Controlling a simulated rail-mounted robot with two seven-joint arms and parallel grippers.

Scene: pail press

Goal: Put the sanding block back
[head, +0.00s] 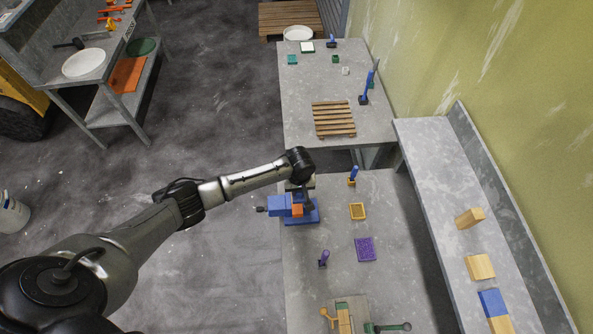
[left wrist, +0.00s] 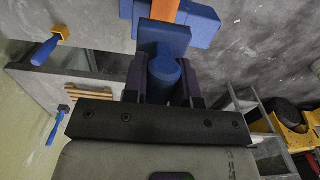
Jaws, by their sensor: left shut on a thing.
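My left gripper (head: 303,192) reaches down over a blue vise-like fixture (head: 279,206) at the left edge of the near table. In the left wrist view its fingers (left wrist: 165,88) are shut on a blue rounded piece (left wrist: 163,70), with a blue block-like part (left wrist: 165,38) just beyond it. I cannot tell whether the held piece is the sanding block or is separate from the fixture. An orange piece (head: 297,211) shows at the fixture; it also shows in the left wrist view (left wrist: 164,9). My right gripper is not in view.
On the near table stand a yellow frame (head: 357,211), a purple tray (head: 365,249) and a purple-handled tool (head: 324,258). A raised shelf at right holds tan blocks (head: 480,267) and a blue block (head: 492,302). The far table bears a slatted wooden rack (head: 333,119).

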